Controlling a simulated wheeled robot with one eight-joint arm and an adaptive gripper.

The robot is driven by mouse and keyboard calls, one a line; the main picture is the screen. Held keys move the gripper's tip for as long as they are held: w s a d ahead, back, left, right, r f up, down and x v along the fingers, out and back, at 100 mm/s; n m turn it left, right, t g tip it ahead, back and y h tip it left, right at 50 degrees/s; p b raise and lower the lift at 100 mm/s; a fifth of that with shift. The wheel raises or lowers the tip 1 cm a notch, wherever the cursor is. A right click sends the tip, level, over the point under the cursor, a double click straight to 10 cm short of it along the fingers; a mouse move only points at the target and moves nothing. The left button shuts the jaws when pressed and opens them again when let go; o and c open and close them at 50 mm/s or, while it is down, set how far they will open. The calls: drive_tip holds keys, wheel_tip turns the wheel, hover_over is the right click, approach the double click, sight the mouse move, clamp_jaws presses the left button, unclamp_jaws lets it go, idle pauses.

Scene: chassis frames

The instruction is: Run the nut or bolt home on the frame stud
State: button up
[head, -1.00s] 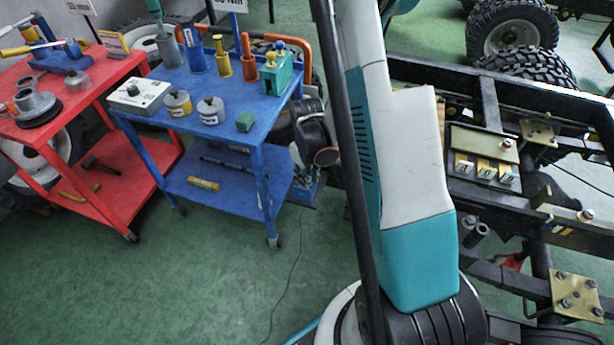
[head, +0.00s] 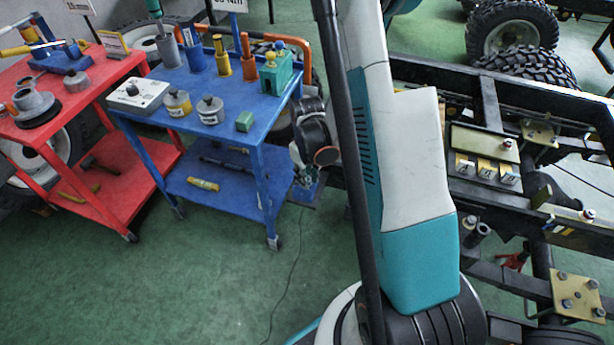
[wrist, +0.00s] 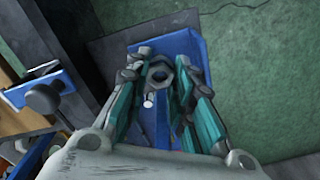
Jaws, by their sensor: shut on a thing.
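The dark chassis frame (head: 570,98) stands at the right. It carries brass plates with studs or bolts, one plate (head: 578,297) at lower right and one (head: 540,133) farther back. A single upright stud or bolt (head: 587,215) shows at the right edge. I cannot tell which is the task's stud.
A red cart (head: 95,105) is farther left. In the wrist view, a blue clamp-like part with a grey knob (wrist: 42,98) is at left. Green floor is open in front.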

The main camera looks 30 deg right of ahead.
drive_tip(key=shift+f+b, duration=0.95)
drive_tip(key=shift+f, duration=0.15)
idle(2.4)
drive_tip(key=shift+o, duration=0.9)
clamp_jaws()
drive_tip(key=m, duration=0.4)
drive_tip(key=shift+m, duration=1)
drive_tip(key=m, duration=0.5)
drive_tip(key=shift+m, duration=0.5)
